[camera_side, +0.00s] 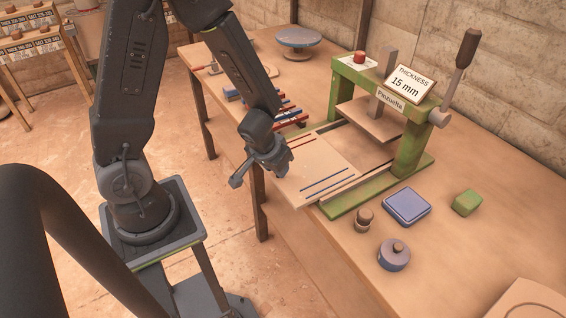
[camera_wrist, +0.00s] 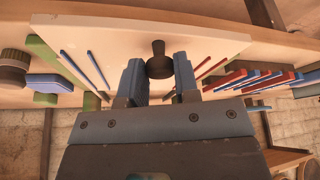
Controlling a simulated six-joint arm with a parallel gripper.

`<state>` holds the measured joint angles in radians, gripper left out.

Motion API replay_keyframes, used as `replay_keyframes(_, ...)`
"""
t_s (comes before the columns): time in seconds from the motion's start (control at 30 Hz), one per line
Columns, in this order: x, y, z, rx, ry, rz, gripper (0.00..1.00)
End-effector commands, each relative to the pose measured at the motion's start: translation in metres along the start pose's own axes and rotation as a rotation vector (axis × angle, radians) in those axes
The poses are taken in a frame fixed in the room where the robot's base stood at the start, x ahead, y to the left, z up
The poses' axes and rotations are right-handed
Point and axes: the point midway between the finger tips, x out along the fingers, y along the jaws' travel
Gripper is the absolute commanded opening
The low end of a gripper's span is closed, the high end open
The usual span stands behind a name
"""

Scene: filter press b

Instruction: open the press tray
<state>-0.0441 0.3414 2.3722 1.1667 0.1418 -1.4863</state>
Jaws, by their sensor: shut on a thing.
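The press tray (camera_side: 318,160) is a pale flat board with blue lines on one side and red lines on the other. It sticks out of the green press frame (camera_side: 411,147) past the table's front edge. In the wrist view the tray (camera_wrist: 128,40) has a dark round knob (camera_wrist: 159,66) at its near edge. My gripper (camera_wrist: 159,78) has one finger on each side of the knob and is shut on it. In the side view my gripper (camera_side: 270,163) is at the tray's outer edge and hides the knob.
The press has a lever (camera_side: 461,62), a red button (camera_side: 359,57) and a "THICKNESS 15 mm" sign (camera_side: 408,83). A blue square block (camera_side: 407,205), a blue round piece (camera_side: 394,254), a small brown piece (camera_side: 364,219) and a green block (camera_side: 467,202) lie nearby. Red and blue bars (camera_side: 289,115) lie behind.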

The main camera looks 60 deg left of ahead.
Motion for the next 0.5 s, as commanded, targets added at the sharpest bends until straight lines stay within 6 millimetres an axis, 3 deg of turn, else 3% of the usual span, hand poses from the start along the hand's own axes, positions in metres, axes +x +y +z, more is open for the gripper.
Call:
replay_keyframes(0.37,-0.0007,-0.0004,-0.0001,-0.001,0.003,-0.001,0.00)
replay_keyframes(0.4,-0.0007,-0.0004,-0.0002,-0.001,0.003,0.000,0.33)
replay_keyframes(0.5,-0.0006,-0.0004,-0.0001,-0.001,0.002,0.000,0.39)
